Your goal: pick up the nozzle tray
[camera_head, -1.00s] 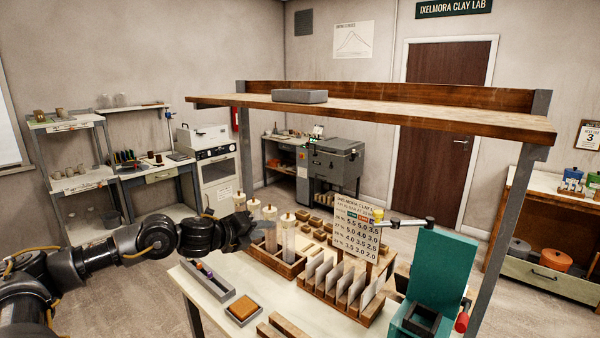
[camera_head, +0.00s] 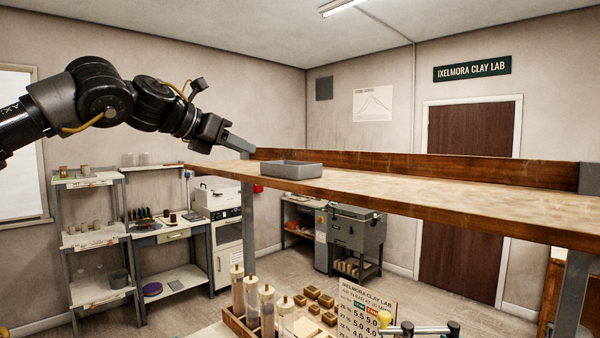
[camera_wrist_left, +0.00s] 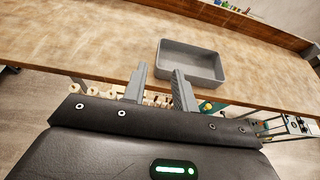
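The nozzle tray, taken to be the shallow grey tray (camera_head: 291,169), sits on the high wooden shelf (camera_head: 420,197) near its left end. In the left wrist view the grey tray (camera_wrist_left: 191,62) looks empty inside. My left gripper (camera_head: 240,143) is raised to the left of the tray, a little higher than the shelf board, and apart from the tray. In the left wrist view my left gripper (camera_wrist_left: 158,85) has its two fingers spread with nothing between them, and the tray lies beyond the fingertips.
The shelf has a raised back board (camera_head: 400,166), and the board beside the tray is bare. Below stand clear tubes (camera_head: 252,295) and a printed card (camera_head: 363,310) on the bench. A grey post (camera_head: 246,210) supports the shelf's left end.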

